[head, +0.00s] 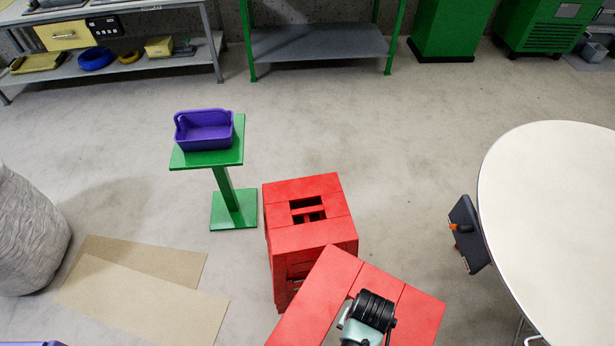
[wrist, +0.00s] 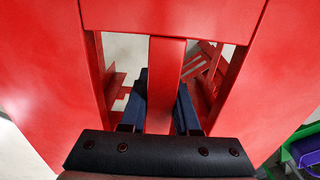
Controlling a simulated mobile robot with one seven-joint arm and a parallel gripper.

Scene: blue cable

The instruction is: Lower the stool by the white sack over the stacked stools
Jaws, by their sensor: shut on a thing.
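A red stool (head: 318,290) hangs in my gripper at the bottom of the head view. My gripper (wrist: 162,98) is shut on the bar in the middle of its seat slot, one dark finger on each side. The stacked red stools (head: 308,232) stand on the floor just behind and left of it, with a slotted top. The held stool's seat is turned relative to the stack and overlaps its front lower part in the picture; I cannot tell the height gap. The held stool's legs are mostly hidden. The white sack (head: 28,232) stands at the far left.
A green stand (head: 226,190) with a purple basket (head: 206,132) is close left of the stack. Flat tan sheets (head: 150,300) lie on the floor at left. A round white table (head: 560,220) is at right. Floor behind the stack is clear.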

